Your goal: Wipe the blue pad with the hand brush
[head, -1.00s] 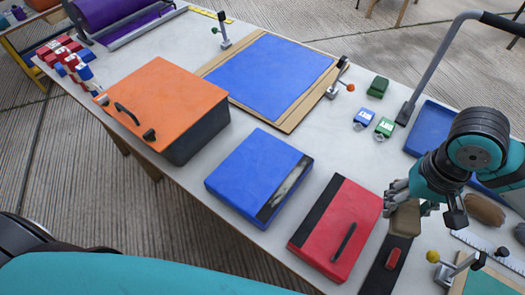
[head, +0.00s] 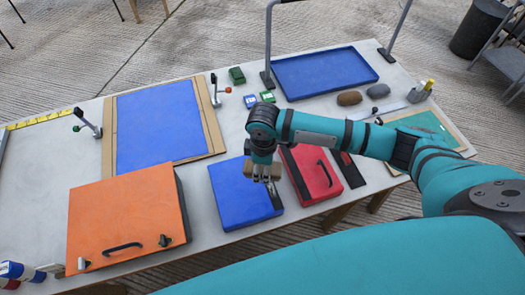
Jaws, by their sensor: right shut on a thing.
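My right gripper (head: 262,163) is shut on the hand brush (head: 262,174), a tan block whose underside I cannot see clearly. It holds the brush over the right part of a blue flat-topped block with a dark right edge (head: 232,203), near the red case. I cannot tell whether the brush touches anything. A large flat blue sheet (head: 158,125) lies on a brown board at the back left, clamped at its sides. I cannot tell which of these two blue things is the blue pad. My left gripper is out of view.
The orange-lidded box (head: 125,212) stands front left. The red case (head: 309,173) is just right of the blue block. A blue tray (head: 330,75) lies under a grey tubular frame at the back. Small green and blue items sit between. Bare tabletop (head: 40,165) shows at left.

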